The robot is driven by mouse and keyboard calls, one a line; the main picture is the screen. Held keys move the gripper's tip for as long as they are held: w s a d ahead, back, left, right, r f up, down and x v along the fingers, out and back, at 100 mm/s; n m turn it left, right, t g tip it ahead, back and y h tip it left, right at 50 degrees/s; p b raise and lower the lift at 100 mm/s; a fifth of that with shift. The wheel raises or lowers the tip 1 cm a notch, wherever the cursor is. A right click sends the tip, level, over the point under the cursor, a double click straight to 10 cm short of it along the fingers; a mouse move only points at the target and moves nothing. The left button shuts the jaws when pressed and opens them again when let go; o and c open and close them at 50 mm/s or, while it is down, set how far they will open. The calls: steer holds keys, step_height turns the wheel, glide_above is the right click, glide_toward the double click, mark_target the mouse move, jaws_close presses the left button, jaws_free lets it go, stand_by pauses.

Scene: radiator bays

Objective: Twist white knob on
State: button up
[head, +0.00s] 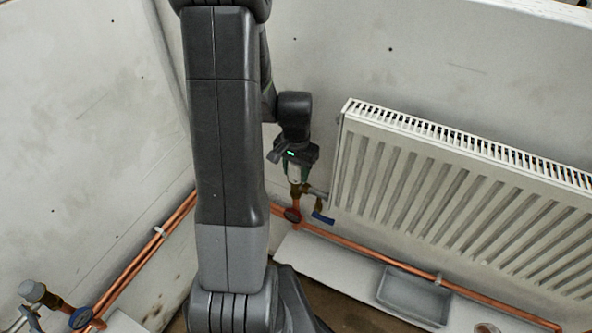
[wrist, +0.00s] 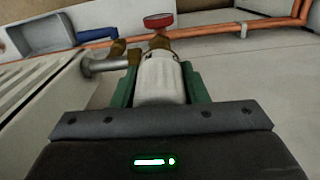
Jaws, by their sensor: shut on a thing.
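The white knob (wrist: 160,80) sits between the green fingers of my gripper (wrist: 160,86) in the wrist view, and the fingers are shut on it. It is in line with a brass valve body (wrist: 158,44) beside the radiator. In the head view the white knob (head: 294,173) shows small below my gripper (head: 295,172), at the radiator's left end. My arm stands in front of part of the wall and pipes. I cannot tell how far the knob is seated on the valve.
The white radiator (head: 450,190) is close on the right. Copper pipes (head: 350,245), a red round handle (head: 292,215) and a blue lever (head: 323,218) lie below. A grey tray (head: 415,294) stands under the radiator. Another valve (head: 33,291) is at lower left.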

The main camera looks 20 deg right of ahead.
steer(key=m, duration=0.5)
steer(key=shift+f+m+b, duration=0.1)
steer(key=shift+m+b, duration=0.2)
steer(key=m, duration=0.4)
steer(key=o, duration=1.9)
steer(key=shift+r, duration=0.2)
steer(key=shift+r+p, duration=2.7)
steer(key=shift+r, duration=1.2)
